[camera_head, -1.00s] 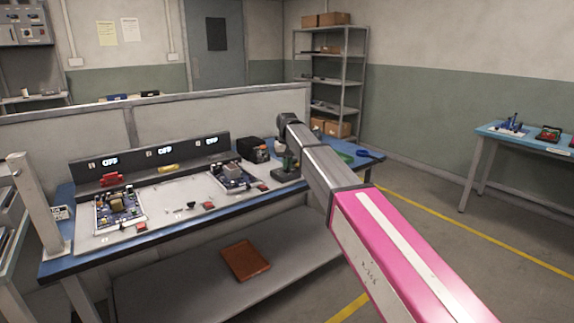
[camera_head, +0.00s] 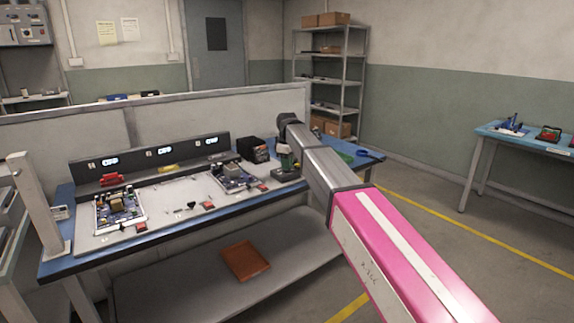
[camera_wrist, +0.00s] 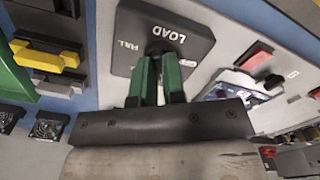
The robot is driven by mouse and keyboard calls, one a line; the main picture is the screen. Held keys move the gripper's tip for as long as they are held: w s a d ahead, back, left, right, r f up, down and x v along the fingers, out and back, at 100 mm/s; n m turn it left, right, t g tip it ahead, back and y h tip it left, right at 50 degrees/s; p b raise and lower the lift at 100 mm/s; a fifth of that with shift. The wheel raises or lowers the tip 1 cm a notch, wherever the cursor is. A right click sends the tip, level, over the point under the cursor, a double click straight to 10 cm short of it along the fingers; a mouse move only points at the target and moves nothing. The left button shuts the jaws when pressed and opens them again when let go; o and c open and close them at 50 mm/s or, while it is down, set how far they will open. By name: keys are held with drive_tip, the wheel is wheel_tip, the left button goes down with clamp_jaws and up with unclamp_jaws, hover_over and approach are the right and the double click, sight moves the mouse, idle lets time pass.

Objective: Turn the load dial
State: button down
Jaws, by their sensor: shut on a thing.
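The load dial is a dark plate (camera_wrist: 190,38) marked LOAD and FULL, with a dark round knob (camera_wrist: 157,47) in the wrist view. In the head view the dial's dark block (camera_head: 285,174) sits at the right part of the bench panel, below my gripper. My gripper (camera_wrist: 158,62) has two green fingers, shut on the knob. The fingers hide part of the knob and the lower part of the plate, so the pointer's setting cannot be read.
Circuit boards (camera_head: 119,210) (camera_head: 234,179) lie on the light panel, with red switches (camera_head: 208,206) near them. A dark box (camera_head: 253,149) stands left of my gripper. Lit displays (camera_head: 111,161) line the back rail. An orange tray (camera_head: 245,261) lies on the lower shelf.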

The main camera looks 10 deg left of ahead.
drive_tip(key=n, duration=0.6)
drive_tip(key=shift+n, duration=0.3)
drive_tip(key=n, duration=0.5)
drive_tip(key=shift+n, duration=0.3)
drive_tip(key=c, duration=1.2)
unclamp_jaws()
wheel_tip(320, 180, up, 11)
drive_tip(key=shift+f, duration=0.1)
